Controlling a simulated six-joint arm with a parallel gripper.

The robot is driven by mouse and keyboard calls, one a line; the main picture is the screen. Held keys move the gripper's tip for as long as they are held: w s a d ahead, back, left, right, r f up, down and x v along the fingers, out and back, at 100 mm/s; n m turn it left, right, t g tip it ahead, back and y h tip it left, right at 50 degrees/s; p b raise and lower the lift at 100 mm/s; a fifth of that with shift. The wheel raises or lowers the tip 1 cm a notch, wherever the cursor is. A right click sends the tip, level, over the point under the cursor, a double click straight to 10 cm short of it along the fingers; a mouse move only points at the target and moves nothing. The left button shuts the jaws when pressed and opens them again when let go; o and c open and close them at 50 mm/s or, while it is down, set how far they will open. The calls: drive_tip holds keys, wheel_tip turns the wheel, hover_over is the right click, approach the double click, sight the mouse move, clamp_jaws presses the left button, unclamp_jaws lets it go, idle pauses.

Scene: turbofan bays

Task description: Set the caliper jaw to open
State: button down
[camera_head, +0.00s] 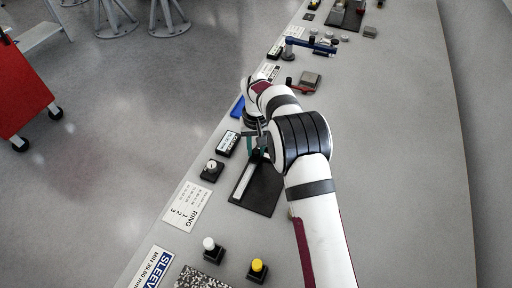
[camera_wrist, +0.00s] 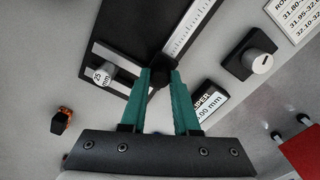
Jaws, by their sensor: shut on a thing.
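The caliper is a black board (camera_head: 262,196) with a pale graduated scale (camera_head: 243,182); the board (camera_wrist: 122,22) and scale (camera_wrist: 192,25) also show in the wrist view. A grey jaw bar (camera_wrist: 116,57) crosses the board beside a pale cylinder marked 25 mm (camera_wrist: 101,77). My gripper (camera_wrist: 160,78) has its teal fingers closed on a small dark knob (camera_wrist: 157,76) at the scale's lower end. In the head view my gripper (camera_head: 257,147) is over the board's far end, and my arm hides part of it.
A caliper readout (camera_head: 228,143) stands left of the board. A black block with a pale round knob (camera_head: 212,167) and a RING card (camera_head: 187,207) lie nearby. White (camera_head: 209,244) and yellow (camera_head: 258,266) buttons stand nearer. A blue fixture (camera_head: 310,45) stands farther along the bench.

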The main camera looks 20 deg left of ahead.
drive_tip(key=shift+d, duration=0.1)
drive_tip(key=shift+s, duration=2.1)
drive_tip(key=c, duration=0.6)
unclamp_jaws()
drive_tip(key=shift+c, duration=0.2)
drive_tip(key=shift+r, duration=0.1)
wheel_tip(320, 180, up, 16)
drive_tip(key=shift+f, duration=0.2)
